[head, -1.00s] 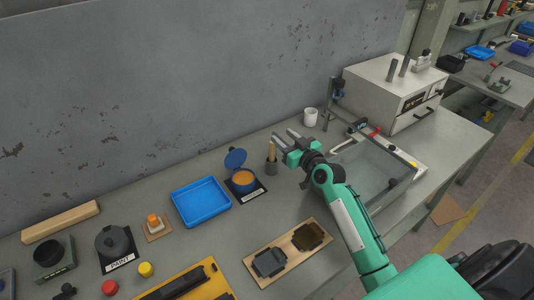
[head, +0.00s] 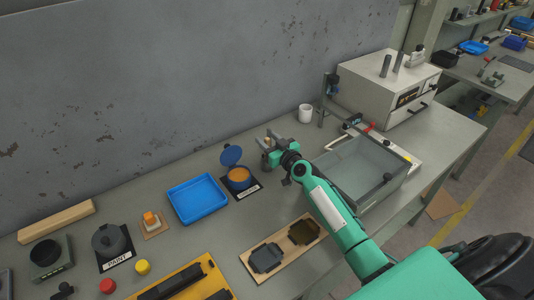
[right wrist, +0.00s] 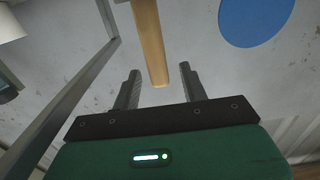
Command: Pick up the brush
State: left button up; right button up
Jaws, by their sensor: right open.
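The brush's wooden handle (right wrist: 151,42) shows in the right wrist view, running down between my two fingers with its end just short of the palm. My right gripper (right wrist: 157,88) is open, with a gap on each side of the handle. In the head view my right gripper (head: 267,142) is over the spot behind the paint pots where the brush stands, and it hides most of the brush. The brush's lower end cannot be made out. My left gripper is not in view.
An open pot (head: 238,176) with a blue lid (head: 231,156) stands just left of the gripper. A blue tray (head: 198,199) lies further left. A white cup (head: 305,113) and a glass-topped case (head: 362,168) are to the right. The grey wall rises behind.

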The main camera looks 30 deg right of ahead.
jog(key=shift+w, duration=0.3)
grip_shut()
jog(key=shift+r, duration=0.15)
